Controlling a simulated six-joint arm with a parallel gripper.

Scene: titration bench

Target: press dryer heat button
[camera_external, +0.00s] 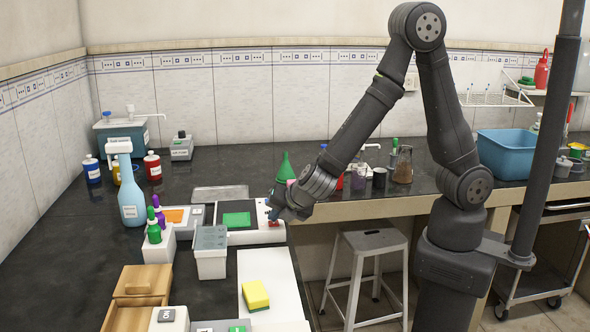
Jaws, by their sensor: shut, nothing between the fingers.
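A low white device (253,237) with a black top and a green square lies on the dark bench, left of the arm. It may be the dryer, but no readable label confirms this. A small red part (274,224) shows at its right end, possibly a button. My gripper (273,216) is shut and empty, pointing down at that right end, very close to the red part. I cannot tell whether the fingertips touch it. The gripper hides some of the device's right end.
A grey-white bin (211,263), a blue spray bottle (131,200) and a scale-like device with an orange pad (177,216) stand to the left. A yellow sponge (255,294) lies on a white board in front. A green funnel (285,168) stands just behind my gripper.

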